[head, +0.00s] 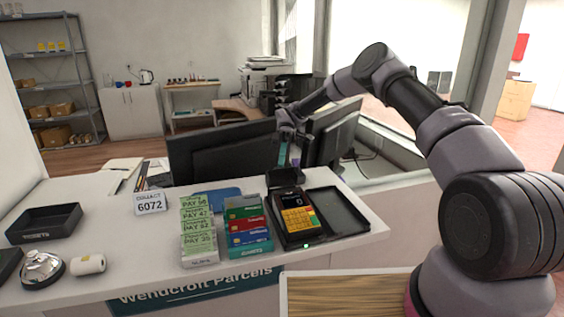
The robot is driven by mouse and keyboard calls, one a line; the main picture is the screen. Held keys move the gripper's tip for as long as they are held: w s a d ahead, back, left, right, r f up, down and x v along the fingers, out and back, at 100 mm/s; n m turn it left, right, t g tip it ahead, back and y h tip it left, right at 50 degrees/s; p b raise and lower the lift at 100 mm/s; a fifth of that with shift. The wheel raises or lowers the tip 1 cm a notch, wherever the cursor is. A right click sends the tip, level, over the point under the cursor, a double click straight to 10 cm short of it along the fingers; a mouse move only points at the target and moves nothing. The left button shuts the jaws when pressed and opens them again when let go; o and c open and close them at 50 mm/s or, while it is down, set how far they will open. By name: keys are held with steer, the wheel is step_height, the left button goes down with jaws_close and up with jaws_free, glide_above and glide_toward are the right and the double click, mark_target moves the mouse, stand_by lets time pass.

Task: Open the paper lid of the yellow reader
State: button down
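The yellow reader (298,216) lies on the counter right of the middle, in a black housing with a dark display and yellow-orange keypad. At its far end a dark flap, which looks like the paper lid (286,179), stands raised above the body. Its exact angle is hard to tell. My gripper (289,163) points down from above and behind the reader, close over the lid. It is small and dark against the monitors, so I cannot tell whether the fingers touch the lid or how far apart they are.
A black tray (357,228) sits right of the reader. A card rack (251,254) and a green slip holder (198,246) stand left of it. Monitors (216,153) stand behind. A bell (41,269), paper roll (88,265) and collect sign (150,202) are farther left.

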stand_by(0.3)
steer(key=c, duration=1)
jaws_free()
steer(key=shift+c, duration=0.2)
step_height(320, 180, up, 10)
